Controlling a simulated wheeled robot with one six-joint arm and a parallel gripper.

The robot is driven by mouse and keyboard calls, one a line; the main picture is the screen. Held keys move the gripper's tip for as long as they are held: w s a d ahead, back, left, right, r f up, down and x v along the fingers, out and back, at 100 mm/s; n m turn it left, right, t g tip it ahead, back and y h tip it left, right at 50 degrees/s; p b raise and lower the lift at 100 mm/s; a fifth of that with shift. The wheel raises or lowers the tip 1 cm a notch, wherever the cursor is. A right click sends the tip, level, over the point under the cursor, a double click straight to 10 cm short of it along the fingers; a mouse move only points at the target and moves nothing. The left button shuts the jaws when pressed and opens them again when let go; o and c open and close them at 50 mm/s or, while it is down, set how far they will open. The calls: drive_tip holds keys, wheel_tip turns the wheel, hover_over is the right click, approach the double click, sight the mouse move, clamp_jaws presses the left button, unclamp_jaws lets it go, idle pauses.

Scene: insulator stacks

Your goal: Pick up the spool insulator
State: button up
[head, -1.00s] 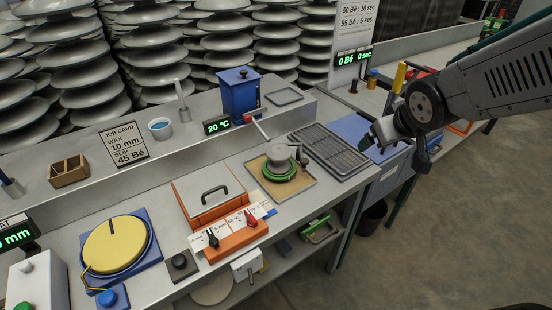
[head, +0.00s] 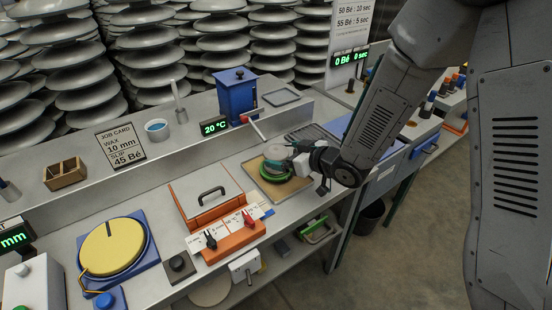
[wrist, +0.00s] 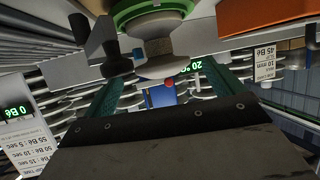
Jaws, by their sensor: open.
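The spool insulator (head: 276,152) is pale grey and stands upright on a green ring-shaped holder (head: 266,173) over a tan tray on the bench. My gripper (head: 296,161) is close by its right side in the head view and hides part of it. In the wrist view, which looks upside down, the spool insulator (wrist: 162,48) hangs from the green holder (wrist: 150,10) at the top, in line with the gap between the fingers of my gripper (wrist: 163,82). The fingers are apart, with teal pads and nothing held. I cannot tell whether they touch the spool.
A dark handle (wrist: 108,55) beside the holder is near one finger in the wrist view. An orange lidded box (head: 207,197) stands left of the tan tray (head: 297,186). The raised shelf with a blue container (head: 236,92) runs behind. A grated tray lies behind my arm.

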sight(281, 152)
drive_tip(key=x, duration=0.4)
drive_tip(key=shift+a+r, duration=0.1)
drive_tip(key=shift+a, duration=0.15)
drive_tip(key=c, duration=1.4)
drive_tip(key=shift+r, duration=0.1)
drive_tip(key=shift+c, duration=0.2)
